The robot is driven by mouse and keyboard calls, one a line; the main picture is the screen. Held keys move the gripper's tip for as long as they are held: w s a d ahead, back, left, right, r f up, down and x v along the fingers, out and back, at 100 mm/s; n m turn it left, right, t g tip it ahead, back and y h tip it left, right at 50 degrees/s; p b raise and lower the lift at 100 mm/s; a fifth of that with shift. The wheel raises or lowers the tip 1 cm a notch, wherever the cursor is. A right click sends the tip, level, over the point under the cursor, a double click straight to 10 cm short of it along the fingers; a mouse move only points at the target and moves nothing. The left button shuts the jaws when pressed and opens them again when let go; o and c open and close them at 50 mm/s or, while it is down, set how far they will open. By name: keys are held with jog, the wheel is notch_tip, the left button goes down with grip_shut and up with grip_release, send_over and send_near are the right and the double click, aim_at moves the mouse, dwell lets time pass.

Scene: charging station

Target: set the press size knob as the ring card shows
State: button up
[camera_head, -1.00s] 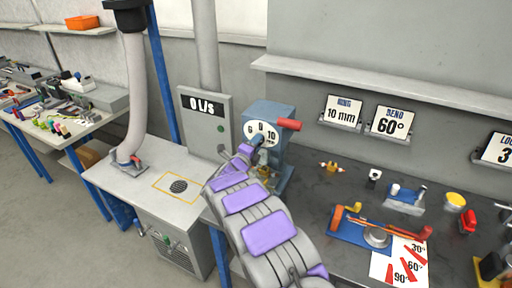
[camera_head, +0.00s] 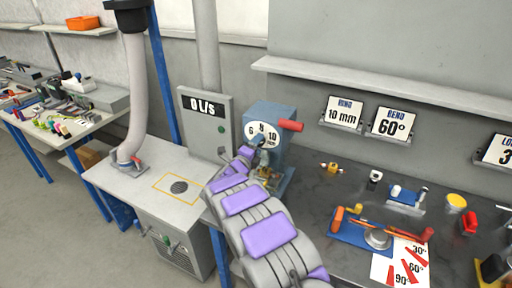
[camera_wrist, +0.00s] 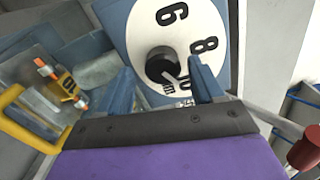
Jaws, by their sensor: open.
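The ring card (camera_head: 344,112) on the wall ledge reads 10 mm. The press (camera_head: 283,118) is a blue box with a red handle and a white dial (camera_head: 271,131) marked 6, 8 and 10. In the wrist view the dial (camera_wrist: 150,30) shows the round black size knob (camera_wrist: 160,66) at its middle. A dark part of the knob reaches toward the 10, but I cannot tell its exact setting. My gripper (camera_wrist: 164,84) is open, its two blue fingers on either side of the knob, near the dial face; contact is unclear. In the head view my gripper (camera_head: 257,150) partly covers the dial.
A bend card (camera_head: 391,123) reading 60° stands right of the ring card. A blue bending tool (camera_head: 352,233) and small parts lie on the dark bench. A panel reading 0 L/s (camera_head: 207,107) and a grey hose (camera_head: 135,95) stand left of the press.

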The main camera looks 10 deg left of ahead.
jog(key=p+v, duration=0.2)
jog(key=v, duration=1.5)
jog(key=shift+a, duration=0.1)
notch_tip(320, 180, up, 5)
jog(key=w+d+n+g+y, duration=0.1)
jog(key=w+n+g+y, duration=0.15)
jog(key=n+y, duration=0.35)
jog(key=s+d+r+n+g+y, duration=0.25)
jog(key=s+d+n+g, duration=0.2)
jog(key=s+n, duration=0.25)
jog(key=s+d+n+g, duration=0.3)
jog(key=s+d, duration=0.4)
jog(key=s, duration=0.6)
jog(key=s+d+n+g+h, duration=0.1)
jog(key=s+d+n+g, duration=0.3)
jog(key=s+d, duration=0.4)
jog(key=s+d+n+g+h, duration=0.1)
jog(key=s+d+n+g, duration=0.2)
jog(key=s+d, duration=0.5)
jog(key=s+g, duration=0.1)
jog(key=s, duration=1.1)
jog(key=shift+d+n+g, duration=0.25)
jog(key=shift+n+g, duration=0.15)
